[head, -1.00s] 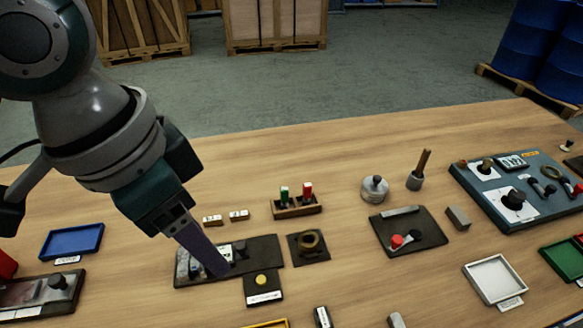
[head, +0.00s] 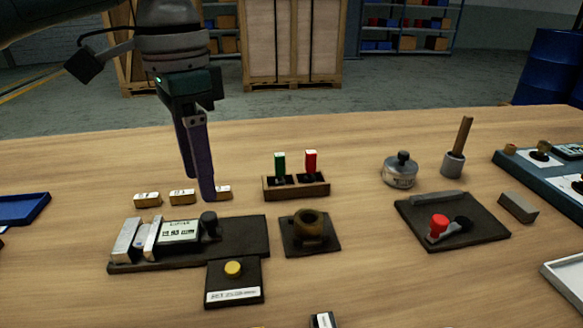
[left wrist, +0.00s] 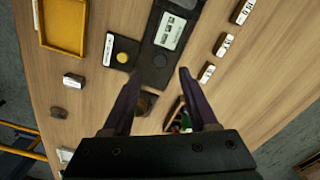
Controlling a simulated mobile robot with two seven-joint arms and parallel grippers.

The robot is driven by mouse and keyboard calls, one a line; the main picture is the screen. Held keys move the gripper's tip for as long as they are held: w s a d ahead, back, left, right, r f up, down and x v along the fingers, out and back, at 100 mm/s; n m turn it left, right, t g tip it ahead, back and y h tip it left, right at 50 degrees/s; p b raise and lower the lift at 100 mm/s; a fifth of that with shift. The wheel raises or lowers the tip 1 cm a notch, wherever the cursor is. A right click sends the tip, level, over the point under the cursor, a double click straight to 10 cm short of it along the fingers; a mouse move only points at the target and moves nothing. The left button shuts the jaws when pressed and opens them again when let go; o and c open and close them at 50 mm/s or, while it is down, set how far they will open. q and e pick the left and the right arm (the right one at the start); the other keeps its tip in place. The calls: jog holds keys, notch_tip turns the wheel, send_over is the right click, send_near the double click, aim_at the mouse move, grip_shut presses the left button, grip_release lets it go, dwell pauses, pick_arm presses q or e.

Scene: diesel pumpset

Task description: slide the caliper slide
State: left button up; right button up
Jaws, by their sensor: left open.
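The caliper lies flat on a black base plate (head: 255,236) left of the middle of the table. It has silver jaw blocks (head: 127,240) at the left, a pale display (head: 180,231) and a dark round knob (head: 209,224) to the right of the display. The display (left wrist: 170,30) and knob (left wrist: 160,60) also show in the left wrist view. My left gripper (head: 197,185) points down, its purple fingers open and empty, just above and behind the knob. In the left wrist view the fingertips (left wrist: 159,74) spread apart near the knob. My right gripper is not seen.
A yellow button block (head: 233,269) sits in front of the caliper, and a brass ring on a dark pad (head: 310,231) is to its right. Small labelled blocks (head: 182,197) stand behind it. A wooden holder (head: 296,188) carries green and red pieces.

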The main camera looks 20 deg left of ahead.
aim_at(208, 215)
pick_arm(q)
notch_tip(208, 215, down, 6)
jog(key=shift+f+b, duration=0.1)
jog(key=shift+b, duration=0.3)
grip_shut()
dwell(0.3)
dwell(0.9)
